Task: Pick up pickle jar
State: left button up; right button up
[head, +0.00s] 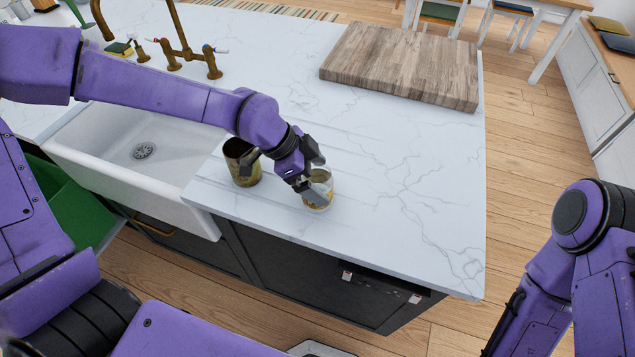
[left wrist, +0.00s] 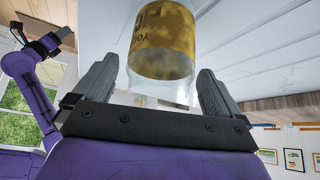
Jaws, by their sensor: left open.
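A clear glass jar with a yellow label (head: 319,192) stands on the white countertop, near its front edge. In the left wrist view the jar (left wrist: 162,45) shows between the two fingers, its yellow label facing the camera. My left gripper (head: 308,182) is open around the jar from above, and hides part of it in the head view. In the left wrist view my left gripper (left wrist: 155,92) shows a gap beside the jar. My right gripper is out of the head view; only my right arm shows at the right edge.
A dark, brownish can-like container (head: 241,165) stands just left of the jar, close to my left wrist. A white sink (head: 130,150) with a brass faucet (head: 180,40) lies farther left. A wooden cutting board (head: 400,65) lies at the back right. The countertop right of the jar is clear.

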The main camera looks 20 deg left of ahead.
pick_arm(q)
jog(key=shift+x, duration=1.05)
jog(key=shift+r, duration=0.1)
jog(key=c, duration=1.2)
